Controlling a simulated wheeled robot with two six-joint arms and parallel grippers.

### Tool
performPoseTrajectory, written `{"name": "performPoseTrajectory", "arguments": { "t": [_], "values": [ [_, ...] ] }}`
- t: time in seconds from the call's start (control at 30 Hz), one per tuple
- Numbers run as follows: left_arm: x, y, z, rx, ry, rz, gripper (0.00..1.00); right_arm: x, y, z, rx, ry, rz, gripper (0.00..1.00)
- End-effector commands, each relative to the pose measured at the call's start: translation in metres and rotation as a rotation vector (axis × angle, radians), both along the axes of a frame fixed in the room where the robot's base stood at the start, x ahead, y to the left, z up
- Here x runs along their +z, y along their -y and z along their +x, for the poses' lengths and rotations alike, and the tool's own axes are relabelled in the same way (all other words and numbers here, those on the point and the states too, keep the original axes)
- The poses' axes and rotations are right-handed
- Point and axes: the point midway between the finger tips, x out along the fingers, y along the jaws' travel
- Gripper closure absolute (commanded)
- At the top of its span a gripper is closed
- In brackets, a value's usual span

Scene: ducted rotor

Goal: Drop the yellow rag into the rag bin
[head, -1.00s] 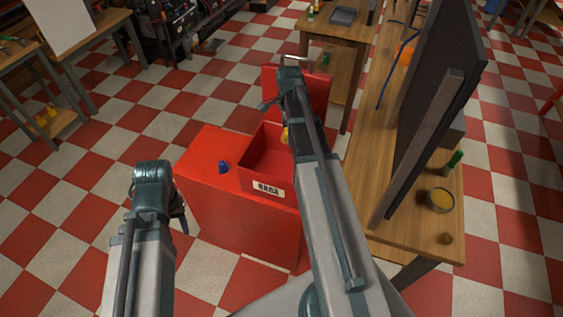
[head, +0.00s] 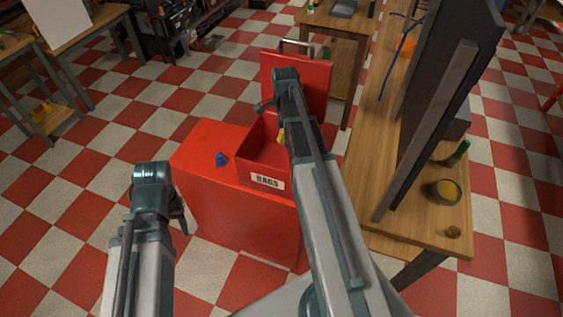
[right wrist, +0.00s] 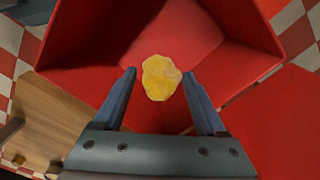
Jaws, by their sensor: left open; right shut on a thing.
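The red rag bin (head: 250,180) with a "RAGS" label stands open at the middle of the head view. Its open inside (right wrist: 165,30) shows in the right wrist view. The yellow rag (right wrist: 160,85) is a small crumpled lump between the fingertips of my right gripper (right wrist: 160,73), over the bin's opening. In the head view only a sliver of the rag (head: 281,137) shows beside my right arm, which hides most of that gripper. My left gripper (head: 182,212) is low at the left, empty, apart from the bin, and partly hidden by its own wrist.
A raised red panel (head: 315,75) with a handle stands behind the bin. A wooden bench (head: 370,160) with a dark upright board (head: 440,110) is close on the right.

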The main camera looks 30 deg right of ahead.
Motion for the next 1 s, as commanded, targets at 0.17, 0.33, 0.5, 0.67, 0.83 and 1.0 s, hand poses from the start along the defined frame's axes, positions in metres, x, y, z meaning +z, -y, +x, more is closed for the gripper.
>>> {"name": "performPoseTrajectory", "arguments": {
  "t": [0.17, 0.33, 0.5, 0.67, 0.83, 1.0],
  "values": [
    [0.001, 0.000, 0.000, 0.000, 0.000, 0.000, 0.53, 0.000, 0.000, 0.000, 0.000, 0.000, 0.000, 0.71],
    [0.000, 0.000, 0.000, 0.000, 0.000, 0.000, 0.53, 0.000, 0.000, 0.000, 0.000, 0.000, 0.000, 0.03],
    [0.001, 0.000, 0.000, 0.000, 0.000, 0.000, 0.53, 0.000, 0.000, 0.000, 0.000, 0.000, 0.000, 0.00],
    [0.002, 0.000, 0.000, 0.000, 0.000, 0.000, 0.53, 0.002, 0.000, 0.000, 0.000, 0.000, 0.000, 0.00],
    [0.011, 0.000, 0.000, 0.000, 0.000, 0.000, 0.53, 0.011, 0.000, 0.000, 0.000, 0.000, 0.000, 0.00],
    [0.029, 0.000, 0.000, 0.000, 0.000, 0.000, 0.53, 0.028, 0.000, 0.000, 0.000, 0.000, 0.000, 0.00]
  ]
}}
